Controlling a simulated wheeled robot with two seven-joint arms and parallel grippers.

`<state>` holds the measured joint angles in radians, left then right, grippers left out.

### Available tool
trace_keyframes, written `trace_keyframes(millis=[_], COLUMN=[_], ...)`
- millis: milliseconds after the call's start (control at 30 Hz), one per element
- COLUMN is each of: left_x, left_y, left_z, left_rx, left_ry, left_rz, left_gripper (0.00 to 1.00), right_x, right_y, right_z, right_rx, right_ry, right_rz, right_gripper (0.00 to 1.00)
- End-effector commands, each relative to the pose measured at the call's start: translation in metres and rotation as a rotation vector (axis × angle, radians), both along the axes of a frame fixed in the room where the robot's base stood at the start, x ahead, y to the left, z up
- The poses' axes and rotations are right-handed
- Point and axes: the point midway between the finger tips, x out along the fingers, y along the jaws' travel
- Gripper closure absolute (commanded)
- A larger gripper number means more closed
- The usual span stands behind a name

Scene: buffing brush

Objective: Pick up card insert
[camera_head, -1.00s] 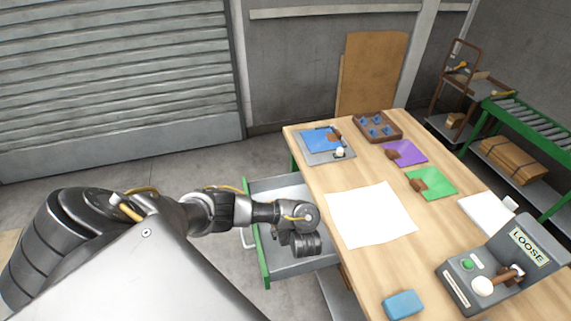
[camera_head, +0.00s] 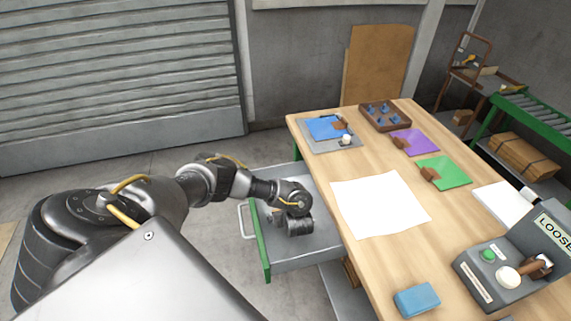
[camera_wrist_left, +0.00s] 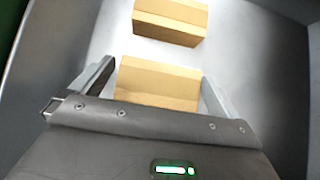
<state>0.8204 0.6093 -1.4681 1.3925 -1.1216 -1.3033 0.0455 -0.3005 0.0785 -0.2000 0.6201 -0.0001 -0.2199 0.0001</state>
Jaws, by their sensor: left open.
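The open drawer (camera_head: 300,255) under the left side of the table holds my left gripper (camera_head: 290,226), which points down into it; the arm hides the fingers in the head view. In the left wrist view, two tan cardboard pieces, which look like card inserts, lie on the drawer floor. The nearer card insert (camera_wrist_left: 158,84) lies between the two spread fingers of my left gripper (camera_wrist_left: 159,76), with a gap visible on its right side. The farther card insert (camera_wrist_left: 171,20) lies ahead of the fingers. My right gripper is not in view.
The wooden table (camera_head: 375,270) carries a white sheet (camera_head: 380,205), a blue block (camera_head: 416,300), a brown tray (camera_head: 384,117), coloured mats and a grey "LOOSE" device (camera_head: 510,265). Drawer walls (camera_wrist_left: 45,60) stand close around my left gripper.

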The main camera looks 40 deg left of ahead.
Motion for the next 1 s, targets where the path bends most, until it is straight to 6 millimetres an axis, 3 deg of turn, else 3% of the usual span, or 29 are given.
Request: trace_keyframes(millis=[233,533,833,1000], left_x=[0.001,0.001,0.001,0.000], left_y=[0.001,0.001,0.001,0.000], left_z=[0.000,0.000,0.002,0.018], left_rx=[-0.001,-0.001,0.000,-0.002], left_ry=[-0.001,-0.001,-0.001,0.001], left_rz=[0.000,0.000,-0.001,-0.001], left_gripper=[0.00,0.39,0.41,0.41], right_x=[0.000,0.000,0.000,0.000], right_y=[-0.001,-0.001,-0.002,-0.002], right_z=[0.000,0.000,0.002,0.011], right_rx=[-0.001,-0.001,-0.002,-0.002], right_ry=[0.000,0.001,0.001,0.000], right_rz=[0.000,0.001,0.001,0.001], right_gripper=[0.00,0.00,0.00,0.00])
